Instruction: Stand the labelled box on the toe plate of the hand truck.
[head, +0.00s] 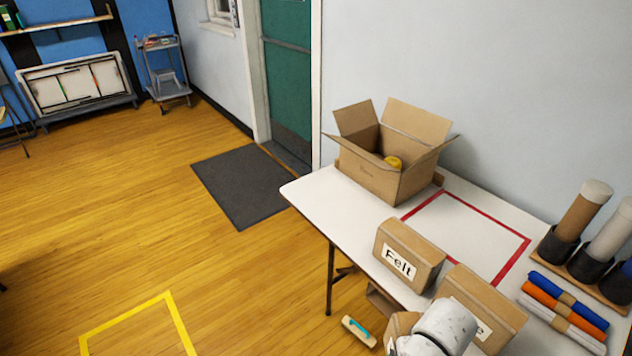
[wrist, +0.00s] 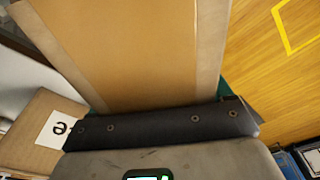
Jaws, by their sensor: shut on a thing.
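My gripper (head: 436,332) is at the bottom of the head view, beside the table's near edge. It is shut on a brown cardboard box (head: 399,326), mostly hidden behind it. That box (wrist: 130,45) fills the upper wrist view, against a dark riveted pad of my gripper (wrist: 160,125); no label shows on its visible faces. A box labelled "Felt" (head: 405,248) stands on the table. Another labelled box (head: 487,300), its word cut off to a final "e", stands close to my gripper and shows at the left of the wrist view (wrist: 28,125). I see no hand truck clearly.
The white table (head: 310,190) has a red taped outline (head: 485,222), an open carton (head: 375,180), upright tubes (head: 580,212) and coloured rolls (head: 565,305). A small cream-and-teal item (head: 358,330) is by its near edge. A yellow taped outline (head: 125,318) marks clear floor at left.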

